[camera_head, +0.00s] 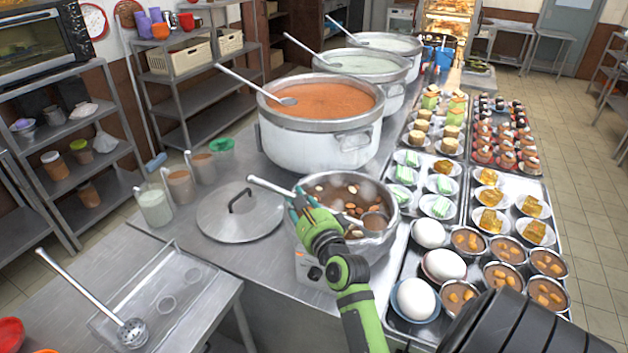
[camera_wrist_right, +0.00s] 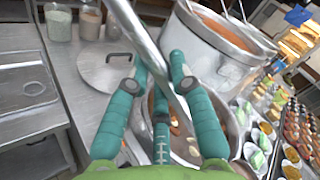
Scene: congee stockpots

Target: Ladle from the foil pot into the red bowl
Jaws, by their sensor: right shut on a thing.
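The foil pot (camera_head: 395,212) is a shiny metal pot of brown stew with pale pieces, at the centre of the counter. My right gripper (camera_head: 302,202), green with teal fingers, is over its left rim. It is shut on the ladle's metal handle (camera_head: 268,186), which slants up to the left; the ladle's cup seems to be in the stew. In the wrist view the handle (camera_wrist_right: 141,40) runs between the teal fingers (camera_wrist_right: 165,80) towards the pot (camera_wrist_right: 185,150). A red bowl (camera_head: 10,335) is cut off at the lower left edge. My left gripper is not in view.
A lid (camera_head: 240,214) lies left of the pot, with glass jars (camera_head: 154,205) beyond. A large stockpot of orange congee (camera_head: 316,140) stands behind. Trays of eggs and desserts (camera_head: 440,262) fill the right. A strainer ladle (camera_head: 131,332) lies at the lower left.

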